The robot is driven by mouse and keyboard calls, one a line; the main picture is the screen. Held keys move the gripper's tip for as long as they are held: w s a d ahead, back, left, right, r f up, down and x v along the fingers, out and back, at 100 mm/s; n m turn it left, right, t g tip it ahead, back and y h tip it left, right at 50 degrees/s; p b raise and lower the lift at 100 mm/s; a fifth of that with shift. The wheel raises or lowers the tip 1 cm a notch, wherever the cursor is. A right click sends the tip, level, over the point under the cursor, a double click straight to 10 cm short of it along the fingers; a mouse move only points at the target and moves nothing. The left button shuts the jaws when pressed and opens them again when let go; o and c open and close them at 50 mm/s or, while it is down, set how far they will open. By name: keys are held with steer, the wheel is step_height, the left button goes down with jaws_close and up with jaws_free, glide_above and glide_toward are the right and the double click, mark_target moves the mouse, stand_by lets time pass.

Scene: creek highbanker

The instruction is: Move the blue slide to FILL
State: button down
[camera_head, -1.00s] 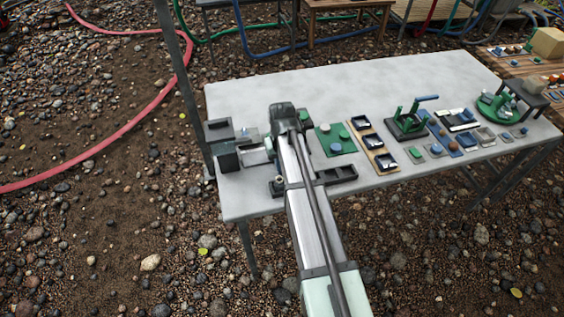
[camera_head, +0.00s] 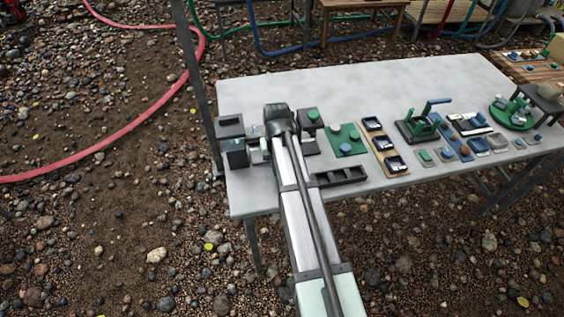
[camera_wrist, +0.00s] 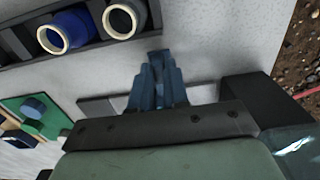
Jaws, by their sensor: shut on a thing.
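In the head view my gripper is hidden under my arm's end, at the table's left part, among dark boxes. In the wrist view my gripper (camera_wrist: 158,78) shows as two blue-grey fingers close together, pointing down at a pale grey bar (camera_wrist: 205,93) on the table. They are shut on what seems to be the blue slide, whose own outline I cannot separate from the fingers. A dark block (camera_wrist: 253,90) stands at the bar's right end. No FILL lettering is readable in either view.
A black tray (camera_head: 340,177) lies right of my arm; dark boxes (camera_head: 230,127) stand left. The wrist view shows a blue cup (camera_wrist: 66,31) and a dark cup (camera_wrist: 122,20) in a dark rack. A green board (camera_head: 345,139) lies nearby. The table's back (camera_head: 350,85) is clear.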

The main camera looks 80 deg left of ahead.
steer(key=shift+s, duration=2.35)
steer(key=c, duration=1.2)
jaws_free()
steer(key=shift+r, duration=0.1)
step_height(320, 180, up, 7)
steer(key=shift+w, duration=0.1)
